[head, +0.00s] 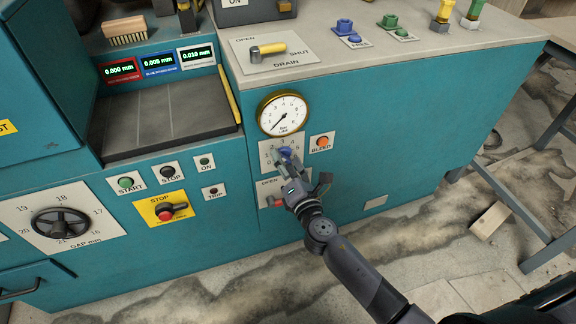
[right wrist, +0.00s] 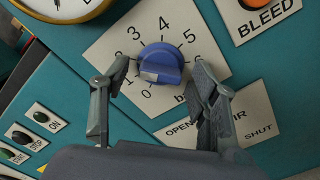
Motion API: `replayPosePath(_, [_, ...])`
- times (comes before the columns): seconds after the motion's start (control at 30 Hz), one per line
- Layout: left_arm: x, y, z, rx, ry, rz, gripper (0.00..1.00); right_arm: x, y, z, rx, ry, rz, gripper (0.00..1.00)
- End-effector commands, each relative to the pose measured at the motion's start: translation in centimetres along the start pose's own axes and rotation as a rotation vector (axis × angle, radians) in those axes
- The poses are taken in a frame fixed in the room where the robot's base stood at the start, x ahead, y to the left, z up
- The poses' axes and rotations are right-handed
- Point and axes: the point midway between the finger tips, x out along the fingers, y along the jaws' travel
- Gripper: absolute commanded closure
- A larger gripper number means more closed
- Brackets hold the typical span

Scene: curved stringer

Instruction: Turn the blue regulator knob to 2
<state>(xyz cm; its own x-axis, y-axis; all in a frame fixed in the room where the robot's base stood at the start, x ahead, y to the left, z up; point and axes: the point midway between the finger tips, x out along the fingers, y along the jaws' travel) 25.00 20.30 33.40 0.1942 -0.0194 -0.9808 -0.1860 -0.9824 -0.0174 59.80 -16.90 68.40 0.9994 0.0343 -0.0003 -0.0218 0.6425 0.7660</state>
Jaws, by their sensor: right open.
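The blue regulator knob (right wrist: 166,60) sits on a white plate (right wrist: 113,51) numbered 0 to 6. A pale mark on the knob faces the lower-left side, near 0 and 1; the exact setting is hard to read. My right gripper (right wrist: 160,70) is open, with one finger on each side of the knob and a visible gap to it. In the head view the knob (head: 285,152) is partly covered by my right gripper (head: 300,173). My left gripper is not in view.
A round brass gauge (head: 283,114) is just above the knob plate, its needle toward the lower left. The orange BLEED button (head: 322,142) is close on the right. An OPEN/SHUT air plate (right wrist: 251,113) lies just below, partly behind my right gripper.

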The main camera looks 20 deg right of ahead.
Motion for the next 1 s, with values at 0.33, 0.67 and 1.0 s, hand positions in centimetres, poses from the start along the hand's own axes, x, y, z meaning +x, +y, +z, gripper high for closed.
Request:
replayPosePath(0.33, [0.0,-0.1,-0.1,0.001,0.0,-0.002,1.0,-5.1,-0.1,-0.1,0.001,0.003,-0.003,0.45])
replayPosePath(0.67, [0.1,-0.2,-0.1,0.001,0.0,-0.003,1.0,-10.9,-0.1,-0.1,-0.001,0.003,-0.002,0.45])
replayPosePath(1.0, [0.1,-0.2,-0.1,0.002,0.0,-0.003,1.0,-12.0,0.0,0.0,0.0,0.0,0.0,0.45])
